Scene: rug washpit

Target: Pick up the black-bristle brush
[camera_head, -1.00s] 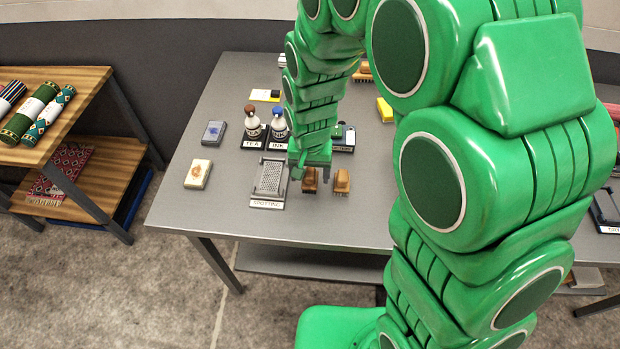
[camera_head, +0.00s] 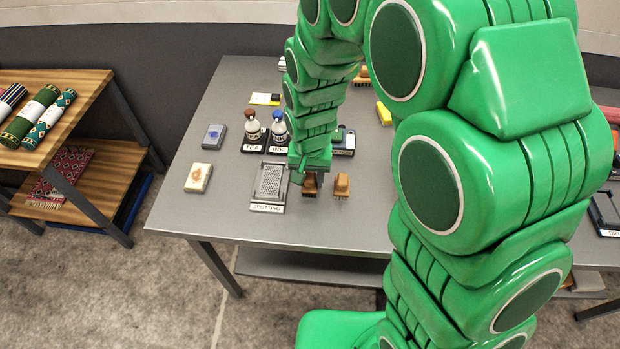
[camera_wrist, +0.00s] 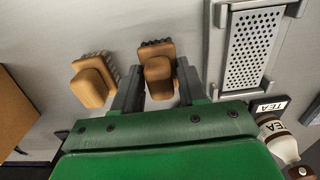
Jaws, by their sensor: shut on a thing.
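The black-bristle brush (camera_wrist: 158,70) has a brown wooden body, with dark bristles showing along its far edge in the wrist view. It sits between the two fingers of my gripper (camera_wrist: 156,88), which is shut on it. In the head view my gripper (camera_head: 309,178) points down over the brush (camera_head: 309,187) and hides its upper part. I cannot tell whether the brush is clear of the table. A second brush, lighter brown with paler bristles (camera_wrist: 94,82), stands apart to its left in the wrist view and to its right in the head view (camera_head: 342,185).
A perforated metal tray (camera_head: 270,182) with a SPOTTING label lies left of my gripper on the grey table (camera_head: 225,220). The TEA bottle (camera_head: 253,125) and INK bottle (camera_head: 279,127) stand behind. A pale block (camera_head: 198,178) lies further left. The front of the table is clear.

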